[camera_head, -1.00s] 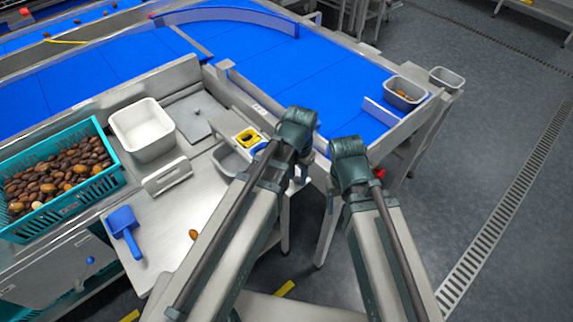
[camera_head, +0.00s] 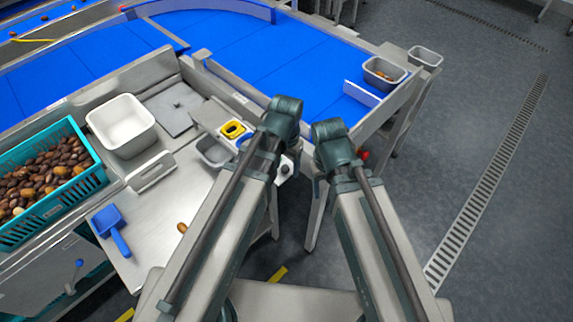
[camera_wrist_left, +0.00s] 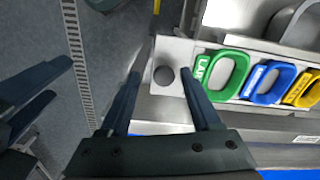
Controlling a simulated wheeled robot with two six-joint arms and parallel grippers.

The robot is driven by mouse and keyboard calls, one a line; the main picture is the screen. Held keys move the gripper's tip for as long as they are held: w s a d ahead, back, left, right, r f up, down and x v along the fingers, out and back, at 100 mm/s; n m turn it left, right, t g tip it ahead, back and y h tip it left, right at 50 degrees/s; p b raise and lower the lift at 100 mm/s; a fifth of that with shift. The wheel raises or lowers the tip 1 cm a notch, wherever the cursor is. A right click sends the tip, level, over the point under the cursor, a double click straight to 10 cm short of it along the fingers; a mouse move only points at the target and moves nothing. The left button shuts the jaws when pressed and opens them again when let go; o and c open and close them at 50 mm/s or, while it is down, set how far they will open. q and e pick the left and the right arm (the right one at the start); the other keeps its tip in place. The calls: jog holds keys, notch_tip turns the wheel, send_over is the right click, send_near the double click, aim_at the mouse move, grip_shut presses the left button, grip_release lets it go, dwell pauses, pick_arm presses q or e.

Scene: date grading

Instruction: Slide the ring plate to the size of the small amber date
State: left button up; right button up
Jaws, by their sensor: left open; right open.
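The ring plate (camera_wrist_left: 220,105) carries a green ring (camera_wrist_left: 222,75), a blue ring (camera_wrist_left: 268,82) and a yellow ring (camera_wrist_left: 303,90) in a row, with a dark round knob (camera_wrist_left: 163,75) at its left end. In the head view the yellow ring (camera_head: 233,129) shows beside my left arm, which hides much of the plate. My left gripper (camera_wrist_left: 160,74) is open, its fingertips either side of the knob in the picture; I cannot tell whether they reach its height. My right gripper (camera_wrist_left: 62,79) is open and empty, apart from the plate. The amber date (camera_head: 182,227) lies on the steel table.
A blue belt (camera_head: 290,75) runs behind. A grey bin (camera_head: 375,80) holds some dates at the belt's end.

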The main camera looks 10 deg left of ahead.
pick_arm(q)
notch_tip(320, 180, up, 14)
jog(key=p, duration=1.4)
jog(key=shift+f, duration=0.1)
jog(key=s+f+n+y+b, duration=0.1)
jog(key=s+f+b, duration=0.2)
jog(key=s, duration=0.3)
jog(key=shift+s+f+b, duration=0.35)
jog(key=shift+f+b, duration=0.05)
jog(key=shift+b, duration=0.15)
